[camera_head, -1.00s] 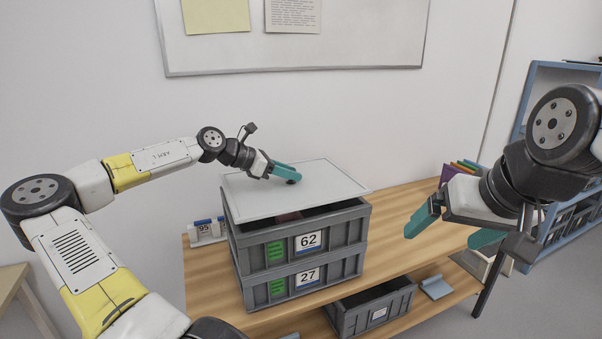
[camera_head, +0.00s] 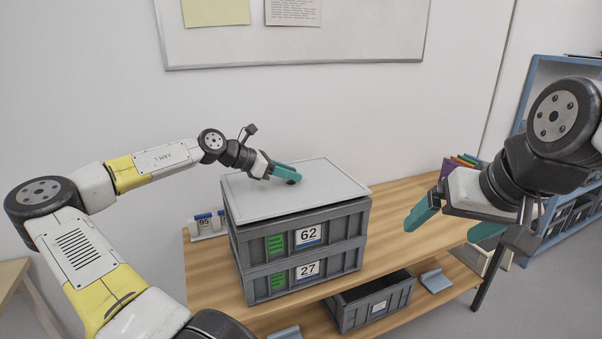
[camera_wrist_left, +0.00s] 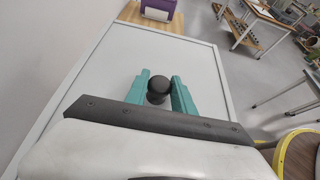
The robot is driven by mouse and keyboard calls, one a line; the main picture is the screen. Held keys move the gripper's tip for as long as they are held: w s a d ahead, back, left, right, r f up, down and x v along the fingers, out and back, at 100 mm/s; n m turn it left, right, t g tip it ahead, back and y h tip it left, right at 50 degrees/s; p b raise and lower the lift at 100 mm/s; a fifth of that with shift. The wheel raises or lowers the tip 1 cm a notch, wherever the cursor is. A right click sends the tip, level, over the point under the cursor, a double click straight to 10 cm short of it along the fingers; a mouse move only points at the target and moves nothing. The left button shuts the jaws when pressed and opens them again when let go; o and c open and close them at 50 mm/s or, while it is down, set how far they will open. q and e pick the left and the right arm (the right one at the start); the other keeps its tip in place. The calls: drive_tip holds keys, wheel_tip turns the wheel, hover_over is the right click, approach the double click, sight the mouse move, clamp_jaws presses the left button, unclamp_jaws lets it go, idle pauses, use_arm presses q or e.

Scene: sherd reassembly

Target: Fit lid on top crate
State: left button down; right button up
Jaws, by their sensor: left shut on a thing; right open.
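The light grey lid (camera_head: 262,201) lies over the open top of the upper grey crate (camera_head: 270,245), labelled 62, in the head view. A thin dark gap shows under its front edge, and I cannot tell whether it is fully seated. The crate stands on a second grey crate (camera_head: 262,286), labelled 27. My left gripper (camera_head: 288,174) is shut on the lid's dark round knob (camera_wrist_left: 159,86), which shows between the teal fingers in the left wrist view. My right gripper (camera_head: 452,222) is open and empty, to the right above the table.
The wooden table (camera_head: 400,213) is clear to the right of the crates. Colourful folders (camera_head: 460,166) stand at its back right, and small labelled boxes (camera_head: 207,225) stand at the left. Another grey crate (camera_head: 372,303) sits on the lower shelf.

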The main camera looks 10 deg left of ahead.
sight(267, 186)
use_arm(q)
drive_tip(key=shift+f, duration=0.4)
drive_tip(key=shift+f, duration=0.3)
idle(0.3)
drive_tip(key=c, duration=1)
unclamp_jaws()
drive_tip(key=shift+v, duration=3.9)
drive_tip(key=shift+f, duration=0.1)
